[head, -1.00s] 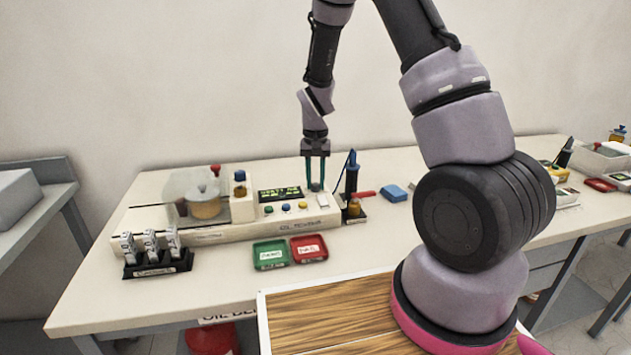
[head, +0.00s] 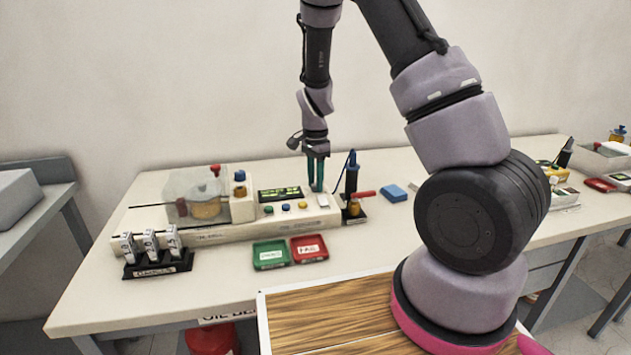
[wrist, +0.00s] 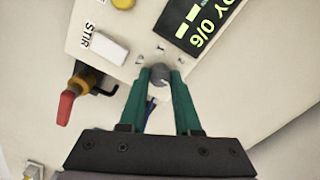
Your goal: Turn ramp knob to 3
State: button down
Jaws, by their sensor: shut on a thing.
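The ramp knob (wrist: 160,76) is a small grey round knob on the white panel of the oil tester (head: 326,217). Small dark marks sit around it in the wrist view, too blurred to read surely. My gripper (wrist: 160,80), with green fingers, is shut on the knob, one fingertip on each side. In the head view my gripper (head: 316,186) points straight down at the panel's right end, and its fingers hide the knob. Which mark the knob points at I cannot tell.
Near the knob are a white STIR switch (wrist: 96,44), a yellow button (wrist: 123,3) and a display reading 0/6 (wrist: 200,22). A red-handled valve (head: 362,194) stands right of the panel. Green (head: 270,243) and red (head: 309,238) trays lie in front.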

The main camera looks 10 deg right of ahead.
jog(key=shift+m, duration=0.4)
jog(key=c, duration=0.6)
grip_release()
jog(key=shift+r, duration=0.15)
notch_tip(320, 180, up, 11)
jog(key=shift+f, duration=0.2)
